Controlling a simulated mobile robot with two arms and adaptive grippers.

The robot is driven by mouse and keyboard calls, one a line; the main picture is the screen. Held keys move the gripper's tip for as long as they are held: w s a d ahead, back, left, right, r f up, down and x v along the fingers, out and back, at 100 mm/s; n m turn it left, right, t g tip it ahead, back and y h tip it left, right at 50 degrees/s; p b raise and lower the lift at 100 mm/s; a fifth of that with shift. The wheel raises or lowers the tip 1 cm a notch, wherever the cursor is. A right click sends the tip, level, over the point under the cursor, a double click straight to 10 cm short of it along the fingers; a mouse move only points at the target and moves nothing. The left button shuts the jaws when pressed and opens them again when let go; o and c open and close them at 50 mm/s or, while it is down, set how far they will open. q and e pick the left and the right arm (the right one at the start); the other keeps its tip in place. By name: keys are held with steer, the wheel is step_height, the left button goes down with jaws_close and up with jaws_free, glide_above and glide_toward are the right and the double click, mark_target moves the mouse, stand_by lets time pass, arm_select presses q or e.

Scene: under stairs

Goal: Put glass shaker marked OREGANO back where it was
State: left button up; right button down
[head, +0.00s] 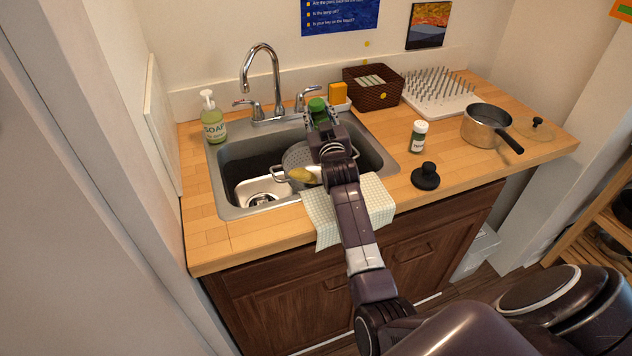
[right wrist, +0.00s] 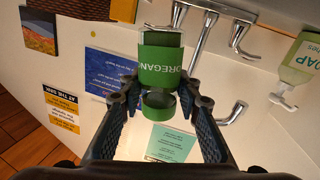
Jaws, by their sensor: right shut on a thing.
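The glass shaker marked OREGANO shows its green label in the right wrist view (right wrist: 160,74), with the letters partly cut off at the label's edge. In the head view, its green part (head: 317,104) shows at the tip of my right gripper (head: 322,117), above the back part of the sink (head: 228,192). My right gripper is shut on the shaker, with a finger on either side of it in the right wrist view (right wrist: 160,98). The shaker's lower part is hidden by the gripper in the head view. My left gripper is not in view.
A second shaker (head: 419,136) with a white cap stands on the counter right of the sink, near a black knobbed object (head: 425,178). A pot (head: 482,126), wicker basket (head: 372,95), drying rack (head: 440,98), soap bottle (head: 213,122) and faucet (head: 262,75) surround the free counter.

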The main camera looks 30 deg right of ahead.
steer(key=shift+w+a+r+m, duration=0.1)
steer(key=shift+a+r+m, duration=0.3)
steer(key=shift+m, duration=0.5)
steer(key=shift+d, duration=0.1)
